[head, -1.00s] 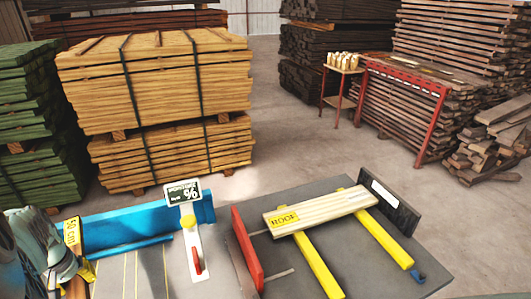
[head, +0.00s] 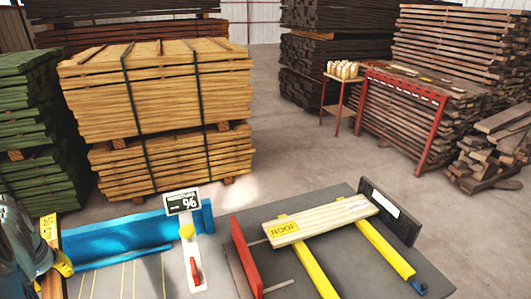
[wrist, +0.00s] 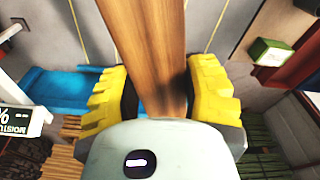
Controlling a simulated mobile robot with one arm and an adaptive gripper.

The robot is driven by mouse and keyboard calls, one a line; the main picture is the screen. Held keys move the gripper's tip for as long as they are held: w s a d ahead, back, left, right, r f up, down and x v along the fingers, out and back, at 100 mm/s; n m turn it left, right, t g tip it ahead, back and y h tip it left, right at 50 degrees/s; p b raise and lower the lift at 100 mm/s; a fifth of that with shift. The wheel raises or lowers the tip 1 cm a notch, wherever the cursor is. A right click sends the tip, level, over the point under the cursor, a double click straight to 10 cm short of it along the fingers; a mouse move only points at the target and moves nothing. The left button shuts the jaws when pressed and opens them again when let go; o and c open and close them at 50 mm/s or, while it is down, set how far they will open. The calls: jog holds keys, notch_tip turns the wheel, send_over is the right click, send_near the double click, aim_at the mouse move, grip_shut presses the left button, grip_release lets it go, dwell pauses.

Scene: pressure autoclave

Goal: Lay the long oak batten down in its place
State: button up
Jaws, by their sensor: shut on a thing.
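My gripper (head: 62,264) is at the lower left of the head view, with yellow fingertips. In the wrist view, my gripper (wrist: 163,95) is shut on a brown wooden batten (wrist: 148,45). Much of the batten is hidden by the gripper or outside the picture. Thin yellow lines run along the table in front of the fence.
A white moisture gauge (head: 194,262) with a sign stands beside the fence. A pale batten marked ROOF (head: 320,219) lies across two yellow rails, between a red plate (head: 246,258) and a black plate (head: 390,210). Timber stacks (head: 160,90) stand behind the table.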

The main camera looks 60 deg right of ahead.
jog(key=shift+w+a+r, duration=0.15)
jog(key=shift+a+r, duration=0.05)
jog(key=shift+r, duration=0.25)
jog(key=shift+w+a+r, duration=0.1)
jog(key=shift+w+r, duration=0.15)
jog(key=shift+w, duration=0.05)
jog(key=shift+r, duration=0.1)
jog(key=shift+w+a+r, duration=0.15)
jog(key=shift+w+r, duration=0.05)
jog(key=shift+r, duration=0.05)
